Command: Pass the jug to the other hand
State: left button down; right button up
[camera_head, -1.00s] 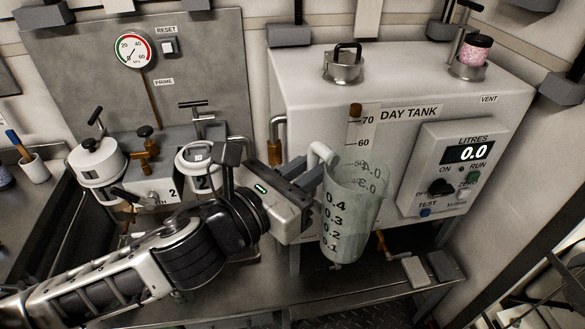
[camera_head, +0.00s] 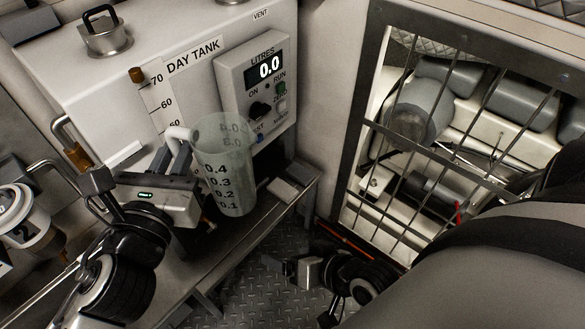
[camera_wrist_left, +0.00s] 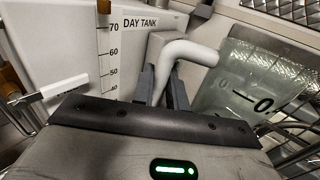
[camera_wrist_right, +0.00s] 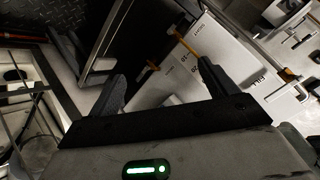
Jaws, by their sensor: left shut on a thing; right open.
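The jug (camera_head: 226,170) is a clear, greenish measuring jug with black numbers and a white handle. My left gripper (camera_head: 181,158) is shut on the jug's handle and holds it nearly upright in front of the day tank. In the left wrist view the white handle (camera_wrist_left: 181,55) sits between the fingers, with the jug's clear wall (camera_wrist_left: 245,85) to the right. My right gripper (camera_head: 292,270) is low in the head view, below and right of the jug and apart from it. In the right wrist view its fingers (camera_wrist_right: 160,85) are apart with nothing between them.
The day tank (camera_head: 110,85) with its litres panel (camera_head: 262,88) stands behind the jug. A bench edge (camera_head: 283,205) runs below. A barred frame (camera_head: 372,125) with machinery behind it stands at the right. Tread-plate floor (camera_head: 255,285) shows beneath.

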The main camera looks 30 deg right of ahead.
notch_tip(320, 180, up, 9)
jog(key=m+t+y, duration=0.1)
jog(key=m+y, duration=0.2)
jog(key=m, duration=0.9)
jog(key=m+t+y, duration=0.3)
jog(key=m+y, duration=0.2)
jog(key=m, duration=0.7)
send_near(220, 184)
notch_tip(220, 184, down, 4)
jog(key=w+d, duration=0.2)
jog(key=x, duration=1.2)
jog(key=shift+a+f, duration=0.1)
jog(key=shift+s, duration=0.1)
jog(key=c, duration=1)
pick_arm(q)
jog(key=c, duration=1.3)
grip_release()
pick_arm(e)
jog(key=shift+c, duration=0.2)
pick_arm(q)
jog(key=shift+a, duration=0.1)
